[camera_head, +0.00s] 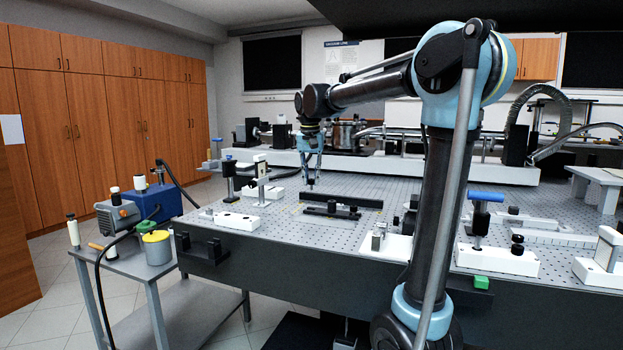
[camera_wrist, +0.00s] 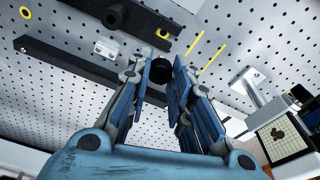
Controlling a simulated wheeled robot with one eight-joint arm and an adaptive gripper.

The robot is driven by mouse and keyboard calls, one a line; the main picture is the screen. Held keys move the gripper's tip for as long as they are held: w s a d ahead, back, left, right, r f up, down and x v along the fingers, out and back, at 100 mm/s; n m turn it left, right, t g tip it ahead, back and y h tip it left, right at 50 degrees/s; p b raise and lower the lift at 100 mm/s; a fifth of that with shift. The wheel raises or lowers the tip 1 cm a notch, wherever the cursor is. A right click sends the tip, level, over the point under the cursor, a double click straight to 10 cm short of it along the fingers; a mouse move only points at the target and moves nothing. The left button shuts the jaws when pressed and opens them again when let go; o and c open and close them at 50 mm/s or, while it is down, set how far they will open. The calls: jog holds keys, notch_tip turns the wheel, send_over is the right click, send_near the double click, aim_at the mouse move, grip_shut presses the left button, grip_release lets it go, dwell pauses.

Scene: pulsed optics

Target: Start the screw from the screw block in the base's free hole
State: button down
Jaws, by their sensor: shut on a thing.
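My gripper (camera_head: 312,181) hangs over the perforated table in the head view, fingers pointing down. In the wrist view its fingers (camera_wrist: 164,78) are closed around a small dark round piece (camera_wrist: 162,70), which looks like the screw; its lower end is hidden. A black base (camera_wrist: 145,22) with a round post lies beyond the fingertips. A small pale block with dark holes (camera_wrist: 106,48), possibly the screw block, sits beside the base. The screw appears apart from the base.
A long black bar (camera_wrist: 75,74) lies near the fingers; black bars (camera_head: 341,200) also show in the head view. A white-footed post (camera_wrist: 250,85) stands farther right. Open perforated table surrounds these.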

jog(key=shift+f, duration=0.15)
jog(key=shift+s+f, duration=0.1)
jog(key=shift+f, duration=2.55)
jog(key=n+y, duration=0.1)
jog(key=n, duration=0.5)
jog(key=shift+d+n, duration=0.1)
jog(key=shift+n, duration=0.3)
jog(key=n, duration=0.3)
jog(key=n+g, duration=0.1)
jog(key=n, duration=0.3)
jog(key=shift+y, duration=0.4)
jog(key=shift+f, duration=0.9)
jog(key=m, duration=0.3)
jog(key=shift+m+h, duration=0.3)
jog(key=shift+m, duration=0.7)
